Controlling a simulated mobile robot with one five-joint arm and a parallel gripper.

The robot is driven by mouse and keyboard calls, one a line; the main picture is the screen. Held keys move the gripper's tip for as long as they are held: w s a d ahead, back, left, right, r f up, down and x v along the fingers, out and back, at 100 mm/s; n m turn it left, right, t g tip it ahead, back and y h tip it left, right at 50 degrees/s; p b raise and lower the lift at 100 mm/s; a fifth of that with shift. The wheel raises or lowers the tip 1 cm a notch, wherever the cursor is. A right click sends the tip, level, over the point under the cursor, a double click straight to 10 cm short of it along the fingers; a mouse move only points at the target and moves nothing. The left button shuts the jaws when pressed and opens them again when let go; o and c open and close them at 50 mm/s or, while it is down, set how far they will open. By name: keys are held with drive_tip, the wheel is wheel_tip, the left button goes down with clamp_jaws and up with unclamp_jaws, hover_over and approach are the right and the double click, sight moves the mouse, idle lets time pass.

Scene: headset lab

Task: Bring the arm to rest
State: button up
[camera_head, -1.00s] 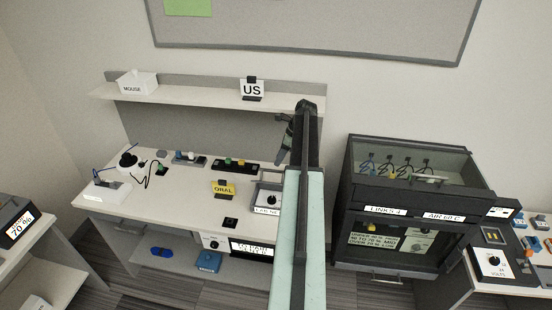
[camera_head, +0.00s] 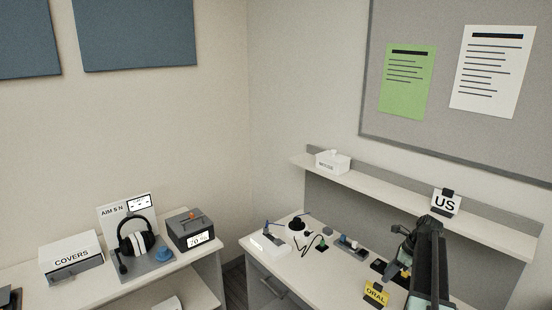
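My arm rises from the bottom right of the head view, in front of the right-hand bench (camera_head: 333,280). My gripper (camera_head: 398,250) is at the arm's upper end, dark and seen from behind. It is small and partly hidden by the arm, so I cannot tell whether its fingers are open or shut. It appears over the bench's back part, below the shelf with the "US" sign (camera_head: 445,203). I see nothing clearly held.
The bench carries a yellow "ORAL" sign (camera_head: 376,294), a cabled device (camera_head: 297,224) and small coloured parts. A white box (camera_head: 333,162) stands on the shelf (camera_head: 400,198). At left are a headset (camera_head: 137,243), a "COVERS" box (camera_head: 71,257) and a dark box (camera_head: 190,230).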

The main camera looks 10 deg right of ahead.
drive_tip(key=w+a+f+n+g+b, duration=0.15)
drive_tip(key=a+n, duration=0.25)
drive_tip(key=a, duration=1.1)
drive_tip(key=w+a+f+n+g+b, duration=0.1)
drive_tip(key=w+a+f+n, duration=0.2)
drive_tip(key=a, duration=1.2)
drive_tip(key=s+a+f+n+h+b, duration=0.1)
drive_tip(key=s+a+f+n+h, duration=0.1)
drive_tip(key=s+a+n, duration=1.1)
drive_tip(key=n+h, duration=0.1)
drive_tip(key=n, duration=0.6)
drive_tip(key=shift+h+b, duration=0.3)
drive_tip(key=shift+b, duration=0.1)
clamp_jaws()
